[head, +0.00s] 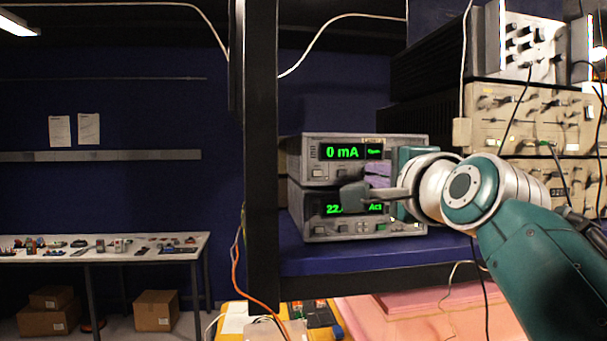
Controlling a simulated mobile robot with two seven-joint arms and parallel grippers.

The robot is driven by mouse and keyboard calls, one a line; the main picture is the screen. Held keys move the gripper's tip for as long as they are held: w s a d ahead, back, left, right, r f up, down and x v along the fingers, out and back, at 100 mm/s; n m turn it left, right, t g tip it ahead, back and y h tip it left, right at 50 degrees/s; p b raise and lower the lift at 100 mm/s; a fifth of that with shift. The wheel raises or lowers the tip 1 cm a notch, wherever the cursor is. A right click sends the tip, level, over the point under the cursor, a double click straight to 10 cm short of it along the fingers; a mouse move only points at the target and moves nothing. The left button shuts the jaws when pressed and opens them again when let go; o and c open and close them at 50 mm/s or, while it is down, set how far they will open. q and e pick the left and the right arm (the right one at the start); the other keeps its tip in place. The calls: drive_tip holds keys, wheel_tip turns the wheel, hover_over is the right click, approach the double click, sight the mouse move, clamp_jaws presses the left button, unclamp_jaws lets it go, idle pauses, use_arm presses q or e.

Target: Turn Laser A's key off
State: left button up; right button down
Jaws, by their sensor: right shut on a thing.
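Two stacked laser controllers stand on a blue shelf. The upper controller (317,173) has a green display reading "0 mA". The lower controller (316,230) has a green display that reads "22." and "Act", partly covered by my gripper. I cannot tell which unit is Laser A; a small label on the upper one is too small to read. My right gripper (352,195) reaches in from the right, its fingers in front of the lower controller's face near the seam between the units. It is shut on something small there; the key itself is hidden. My left gripper is not in view.
A black rack post (262,120) stands just left of the controllers. Beige instruments (490,118) are stacked at right with hanging cables. The blue shelf (340,260) runs under the controllers. A white table (60,255) with small parts stands at far left.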

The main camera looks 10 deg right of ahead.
idle(0.6)
drive_tip(key=shift+n, duration=0.4)
drive_tip(key=n, duration=1.7)
drive_tip(key=shift+f, duration=0.1)
drive_tip(key=c, duration=1)
unclamp_jaws()
drive_tip(key=shift+b, duration=0.3)
